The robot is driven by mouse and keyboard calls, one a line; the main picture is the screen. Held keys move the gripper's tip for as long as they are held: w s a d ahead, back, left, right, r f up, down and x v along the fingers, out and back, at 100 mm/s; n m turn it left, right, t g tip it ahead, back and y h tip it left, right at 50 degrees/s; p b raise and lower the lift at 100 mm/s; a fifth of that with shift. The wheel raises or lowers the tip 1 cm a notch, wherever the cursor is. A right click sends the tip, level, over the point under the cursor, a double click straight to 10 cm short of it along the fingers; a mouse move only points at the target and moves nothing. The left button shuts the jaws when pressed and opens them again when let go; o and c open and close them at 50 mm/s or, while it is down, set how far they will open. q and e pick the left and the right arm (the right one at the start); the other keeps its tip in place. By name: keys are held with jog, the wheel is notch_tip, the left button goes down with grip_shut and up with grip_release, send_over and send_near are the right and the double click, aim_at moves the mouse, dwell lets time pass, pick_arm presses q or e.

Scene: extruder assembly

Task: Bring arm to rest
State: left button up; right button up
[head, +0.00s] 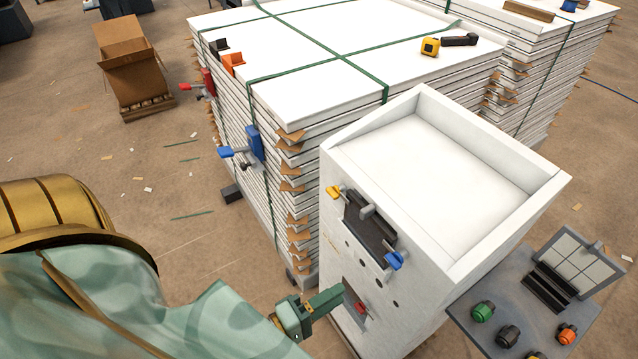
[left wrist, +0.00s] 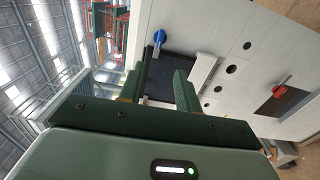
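My left gripper (head: 330,298) reaches in from the lower left in the head view, in front of the white extruder cabinet (head: 375,225). Its green fingers are close to a recessed opening with a red part (head: 360,308); I cannot tell from this view whether they touch it. In the left wrist view, the two fingers of the left gripper (left wrist: 160,88) stand apart with nothing held between them. Beyond them are a dark panel (left wrist: 163,65), a blue knob (left wrist: 159,37) and a pale lever (left wrist: 205,70). My right gripper is not in view.
The cabinet's front also carries a black block (head: 370,225) with yellow and blue handles. A control panel (head: 530,305) with coloured knobs juts out at lower right. Strapped white board stacks (head: 300,60) stand behind. A cardboard box (head: 135,70) sits on the open floor at left.

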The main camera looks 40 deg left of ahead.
pick_arm(q)
jog(key=v, duration=0.2)
jog(key=shift+s+a, duration=0.1)
jog(key=shift+s, duration=0.2)
dwell(0.3)
